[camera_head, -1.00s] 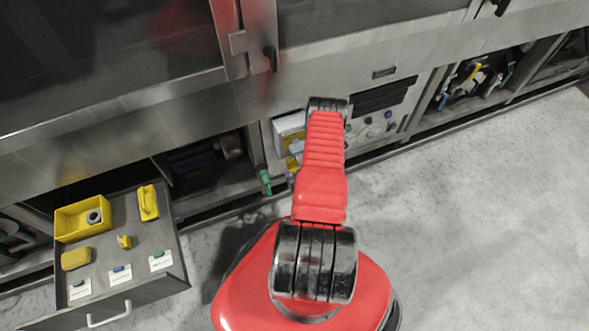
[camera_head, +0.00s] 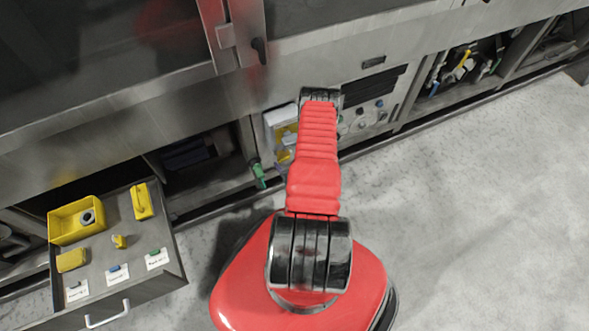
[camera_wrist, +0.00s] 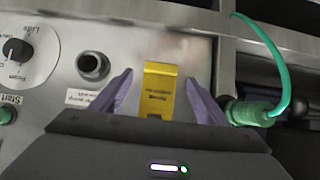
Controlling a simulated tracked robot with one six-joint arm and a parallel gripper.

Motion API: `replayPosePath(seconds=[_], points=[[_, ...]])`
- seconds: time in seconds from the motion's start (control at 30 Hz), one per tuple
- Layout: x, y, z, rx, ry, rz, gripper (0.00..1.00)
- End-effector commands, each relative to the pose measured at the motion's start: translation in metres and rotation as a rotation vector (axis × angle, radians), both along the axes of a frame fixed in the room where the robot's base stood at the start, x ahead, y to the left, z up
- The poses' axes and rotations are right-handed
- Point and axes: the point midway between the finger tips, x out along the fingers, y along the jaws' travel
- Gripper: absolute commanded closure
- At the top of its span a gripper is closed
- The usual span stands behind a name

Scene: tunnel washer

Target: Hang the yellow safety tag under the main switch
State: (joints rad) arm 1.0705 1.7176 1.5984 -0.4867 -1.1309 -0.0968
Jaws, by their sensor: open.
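A yellow tag (camera_wrist: 159,98) with small dark print is between my gripper's purple fingers in the wrist view, with gaps on both sides. It is in front of the bare steel panel; I cannot tell whether it hangs there or touches it. My gripper (camera_wrist: 159,78) is open. A black rotary knob (camera_wrist: 17,50) with a printed scale is at the far left, and a dark round fitting (camera_wrist: 93,66) with a white label is just left of the fingers. I cannot tell which is the main switch. In the head view my arm hides the gripper.
A green connector (camera_wrist: 250,112) with a looping cable is close right of my gripper. An open drawer (camera_head: 140,290) at lower left holds a yellow bin (camera_head: 65,236), several yellow items and labelled cards. The floor (camera_head: 480,240) at right is clear.

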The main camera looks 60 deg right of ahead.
Motion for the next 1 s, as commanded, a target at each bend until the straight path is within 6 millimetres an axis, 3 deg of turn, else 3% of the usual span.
replayPosePath(seconds=[0.8, 1.0], points=[[-0.083, 0.048, 0.064, 0.001, 0.0, -0.002, 0.32], [-0.093, 0.054, 0.072, 0.0, 0.0, -0.001, 0.32]])
